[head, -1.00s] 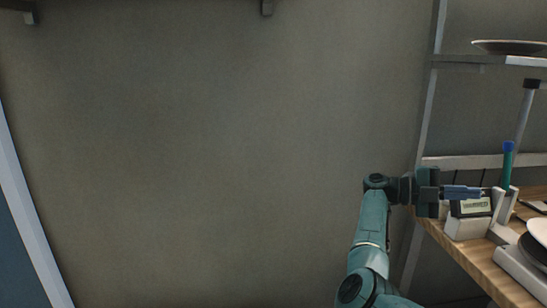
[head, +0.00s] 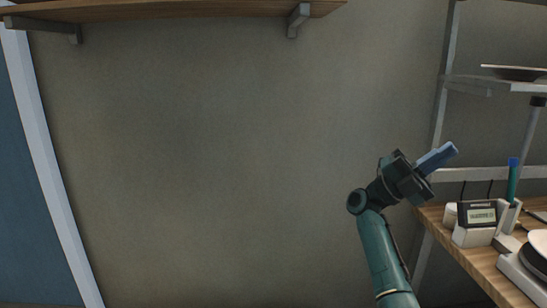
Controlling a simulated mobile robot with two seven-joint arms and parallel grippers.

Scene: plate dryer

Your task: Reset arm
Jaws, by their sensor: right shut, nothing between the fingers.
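My right arm is the teal one at the right of the head view. Its gripper (head: 449,151) points up and to the right, in the air in front of the wall, left of the metal shelf rack and above the wooden table. Its blue-grey fingers are together with nothing between them. My left gripper is out of view.
A wooden table (head: 468,262) at the right holds a small device with a display (head: 482,216), a blue-capped green pen (head: 512,180) and a plate (head: 539,243). A plate (head: 518,72) lies on the rack shelf (head: 473,86). A wooden wall shelf (head: 170,10) runs across the top left.

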